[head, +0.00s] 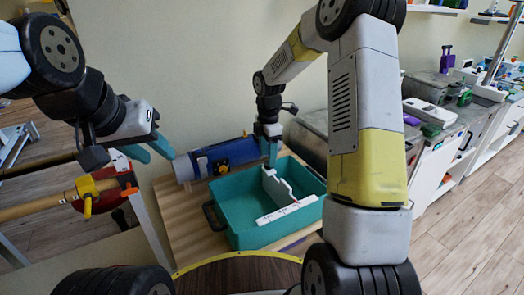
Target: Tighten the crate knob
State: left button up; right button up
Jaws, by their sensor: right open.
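A teal crate (238,236) stands on a wooden table (183,233). It has a dark handle (213,216) on its left side and a white divider (277,187) inside. I cannot make out a knob on the crate; it may be hidden or too small. My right gripper (270,160) points down at the crate's back edge, by the divider's far end; its teal fingers are open, and I cannot tell whether they touch anything. My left gripper (160,158) is in the air left of the crate, its teal fingers apart and empty.
A blue cylinder (232,153) with pale ends lies behind the crate against the wall. At left, a yellow-and-orange clamp (88,190) sits on a wooden bar. A grey bench with cabinets (436,160) runs along the right. Open wooden floor (460,250) lies at right.

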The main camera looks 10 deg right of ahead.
jog(key=shift+f, duration=1.3)
grip_shut()
